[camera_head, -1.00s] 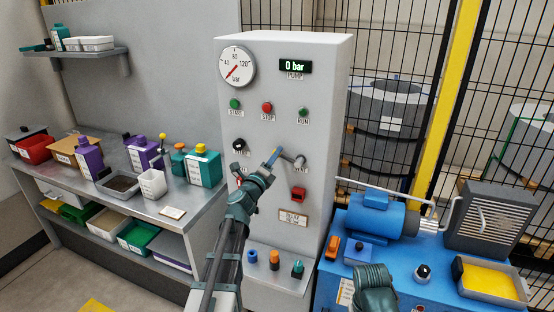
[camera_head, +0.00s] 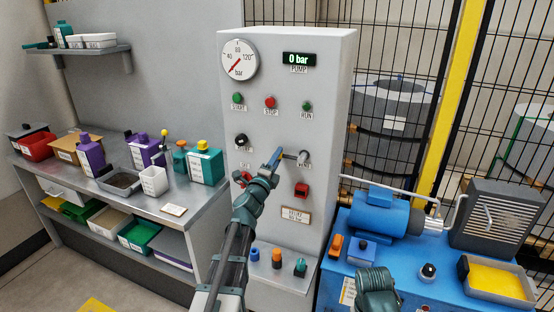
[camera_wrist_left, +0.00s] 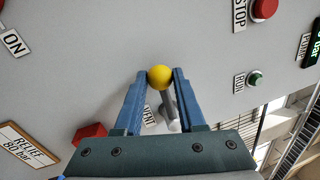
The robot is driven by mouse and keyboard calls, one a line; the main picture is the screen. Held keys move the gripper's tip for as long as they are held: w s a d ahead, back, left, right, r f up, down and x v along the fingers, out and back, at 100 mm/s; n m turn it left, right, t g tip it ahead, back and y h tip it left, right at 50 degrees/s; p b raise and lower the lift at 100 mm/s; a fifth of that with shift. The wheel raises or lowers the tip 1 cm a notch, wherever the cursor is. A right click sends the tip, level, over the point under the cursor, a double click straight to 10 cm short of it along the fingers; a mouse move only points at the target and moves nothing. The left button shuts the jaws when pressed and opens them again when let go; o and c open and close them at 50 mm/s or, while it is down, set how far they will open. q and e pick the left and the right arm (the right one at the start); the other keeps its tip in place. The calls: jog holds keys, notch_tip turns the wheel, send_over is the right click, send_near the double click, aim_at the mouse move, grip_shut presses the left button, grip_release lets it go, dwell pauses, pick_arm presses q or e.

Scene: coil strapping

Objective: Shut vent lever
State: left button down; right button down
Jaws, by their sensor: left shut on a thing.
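The vent lever (camera_head: 303,158) is on the front of the grey pump cabinet, a grey rod on a round pivot above the VENT label. In the left wrist view its yellow ball knob (camera_wrist_left: 160,77) sits between the tips of my left gripper (camera_wrist_left: 160,80). In the head view my left gripper (camera_head: 274,159) reaches the lever's left end from below left, and the rod runs nearly level to the pivot. The gripper is shut on the knob, which it hides in the head view. Part of my right arm shows at the bottom; its fingers are not visible.
The cabinet's gauge (camera_head: 239,59) points low and the display (camera_head: 299,59) reads 0 bar. A red switch (camera_head: 301,190) sits below the lever, and a black knob (camera_head: 242,140) is to its left. A blue pump unit (camera_head: 375,215) stands right, a loaded bench (camera_head: 185,207) left.

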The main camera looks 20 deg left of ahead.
pick_arm(q)
jog(key=c, duration=0.5)
grip_release()
jog(key=s+f+b, duration=0.1)
jog(key=s, duration=0.3)
jog(key=s+f, duration=0.1)
jog(key=s, duration=0.4)
jog(key=s+b, duration=0.1)
jog(key=s, duration=0.3)
jog(key=shift+s+a+f+b, duration=0.2)
jog(key=shift+s+f+b, duration=0.1)
jog(key=shift+f+b, duration=0.1)
